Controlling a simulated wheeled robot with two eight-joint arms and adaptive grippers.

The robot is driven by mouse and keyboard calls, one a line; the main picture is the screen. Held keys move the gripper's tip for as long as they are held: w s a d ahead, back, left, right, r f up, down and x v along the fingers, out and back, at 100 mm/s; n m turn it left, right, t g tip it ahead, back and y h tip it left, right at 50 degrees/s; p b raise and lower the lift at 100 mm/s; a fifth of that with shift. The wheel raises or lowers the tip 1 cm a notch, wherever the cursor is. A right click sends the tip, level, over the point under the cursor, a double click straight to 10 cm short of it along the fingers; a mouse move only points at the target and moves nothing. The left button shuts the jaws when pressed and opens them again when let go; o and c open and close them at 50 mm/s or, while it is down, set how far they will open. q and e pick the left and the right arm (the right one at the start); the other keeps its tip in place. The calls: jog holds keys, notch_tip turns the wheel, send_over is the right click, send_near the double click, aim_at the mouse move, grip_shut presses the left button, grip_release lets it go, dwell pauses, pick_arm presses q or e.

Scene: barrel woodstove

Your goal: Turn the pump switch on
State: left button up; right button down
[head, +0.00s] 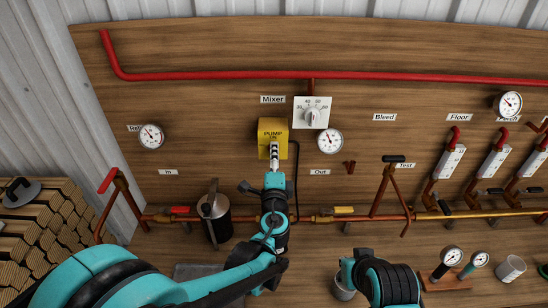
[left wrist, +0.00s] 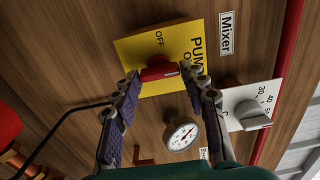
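The yellow pump switch box (head: 272,132) is mounted on the wooden wall below the Mixer label. The left wrist view shows its yellow face (left wrist: 185,42) with PUMP and OFF lettering, and a red switch handle (left wrist: 160,70) in the middle. My left gripper (head: 275,152) is in front of the box. In the left wrist view its two fingers (left wrist: 159,76) are spread, with the red handle between their tips. The right tip is very near the handle; I cannot tell whether it touches. In the head view the gripper hides the handle.
A white dial box (head: 325,103) and a round gauge (head: 330,141) are close to the right of the switch. A copper pipe (head: 355,218) with valves runs along the wall below. A dark canister (head: 222,222) stands at lower left, and stacked wood (head: 38,235) lies far left.

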pick_arm(q)
jog(key=shift+o, duration=1.3)
jog(key=s, duration=1.2)
jog(key=shift+a, duration=0.1)
